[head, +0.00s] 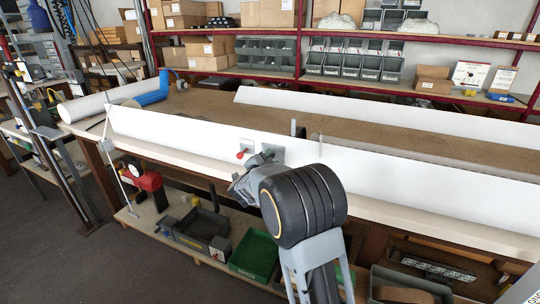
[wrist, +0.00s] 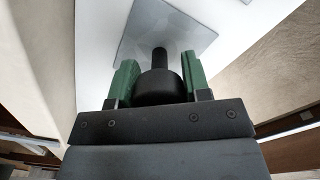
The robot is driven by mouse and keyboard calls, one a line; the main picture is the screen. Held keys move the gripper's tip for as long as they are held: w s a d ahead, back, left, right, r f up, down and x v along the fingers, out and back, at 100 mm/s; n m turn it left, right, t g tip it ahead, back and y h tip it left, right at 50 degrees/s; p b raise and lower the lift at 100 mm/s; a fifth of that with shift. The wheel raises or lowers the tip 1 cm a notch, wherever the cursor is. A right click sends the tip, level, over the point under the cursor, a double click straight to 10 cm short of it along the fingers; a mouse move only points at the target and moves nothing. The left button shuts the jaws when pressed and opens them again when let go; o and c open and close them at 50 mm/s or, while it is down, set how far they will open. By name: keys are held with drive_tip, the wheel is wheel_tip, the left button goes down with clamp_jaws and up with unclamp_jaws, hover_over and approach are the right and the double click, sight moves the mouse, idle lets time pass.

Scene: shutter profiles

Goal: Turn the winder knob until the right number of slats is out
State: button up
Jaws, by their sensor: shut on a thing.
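The winder knob (wrist: 158,86) is black, with a narrower stem running to a grey square plate (wrist: 165,30) on a white surface in the wrist view. My gripper (wrist: 158,74) has its green fingers on either side of the knob and is shut on it. The knob is hidden there by my arm. I cannot make out separate slats in either view.
A small red part (head: 240,155) sits left of the grey plate. A red device (head: 150,182) and a green tray (head: 253,256) are on the lower shelf.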

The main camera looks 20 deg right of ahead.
drive_tip(key=n+p, duration=0.2)
drive_tip(key=n, duration=0.1)
drive_tip(key=n+p, duration=0.1)
drive_tip(key=n, duration=0.1)
drive_tip(key=shift+r+p, duration=0.25)
drive_tip(key=shift+p, duration=0.05)
drive_tip(key=shift+a+f+n+p, duration=0.1)
drive_tip(key=shift+n+p, duration=0.85)
drive_tip(key=shift+n, duration=1.15)
drive_tip(key=o, duration=0.9)
drive_tip(key=shift+f, duration=0.1)
drive_tip(key=v, duration=1.3)
drive_tip(key=shift+s+a+b, duration=0.2)
drive_tip(key=shift+a+b, duration=0.1)
drive_tip(key=shift+a, duration=0.05)
